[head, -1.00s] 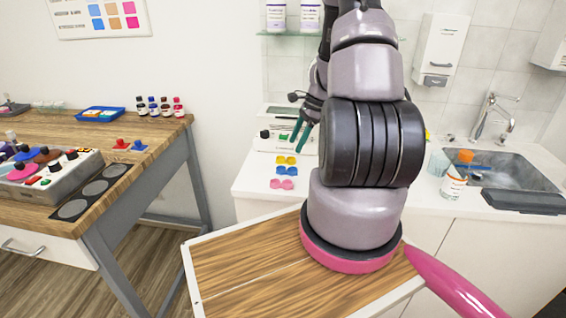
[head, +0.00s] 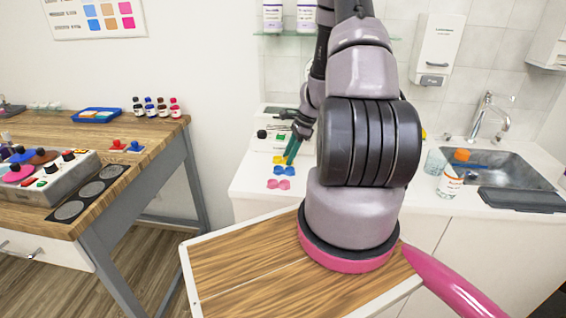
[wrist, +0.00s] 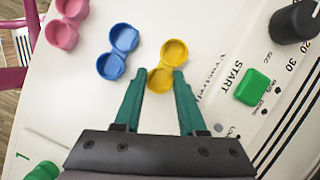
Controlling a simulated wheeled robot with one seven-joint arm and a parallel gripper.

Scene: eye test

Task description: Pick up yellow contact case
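The yellow contact case (wrist: 174,52) is open with two round cups, on the white counter in the wrist view. In the head view the yellow contact case (head: 278,160) is partly hidden by a finger. My gripper (wrist: 157,74) is open, its green fingertips at either side of the case's near cup. I cannot tell whether the tips are level with the case or still above it. In the head view my gripper (head: 291,160) points down at the case.
A blue case (wrist: 118,51) lies just left of the yellow one, and a pink case (wrist: 66,25) further left. A white device with a green START button (wrist: 252,87) and black knob (wrist: 296,19) stands close on the right. A sink (head: 505,170) is far right.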

